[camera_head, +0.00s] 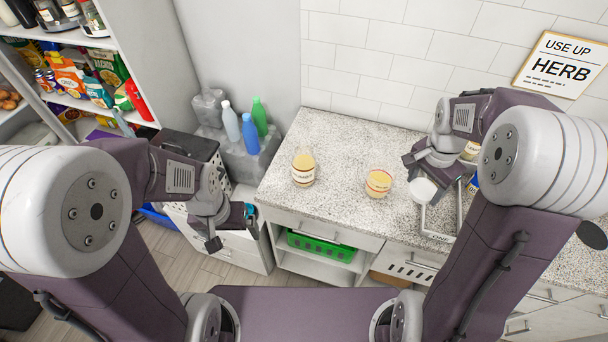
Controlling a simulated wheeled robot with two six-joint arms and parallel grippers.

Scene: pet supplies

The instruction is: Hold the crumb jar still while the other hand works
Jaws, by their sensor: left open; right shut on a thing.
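A clear jar with pale yellow contents and a white label (303,168) stands upright on the left part of the speckled counter. A shorter jar with yellowish contents and a red-edged label (378,183) stands to its right. The labels are too small to read, so I cannot tell which is the crumb jar. My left gripper (232,227) is open and empty, left of the counter's edge and apart from both jars. My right gripper (424,186) is shut on a white round thing (422,190), perhaps a lid, right of the shorter jar. The fingers' contact is partly hidden.
A light-framed tray with lettering (438,222) lies under my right gripper. Another jar (471,150) and a blue item stand behind my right arm. Bottles (249,132) stand left of the counter. Counter (340,135) between and behind the jars is clear.

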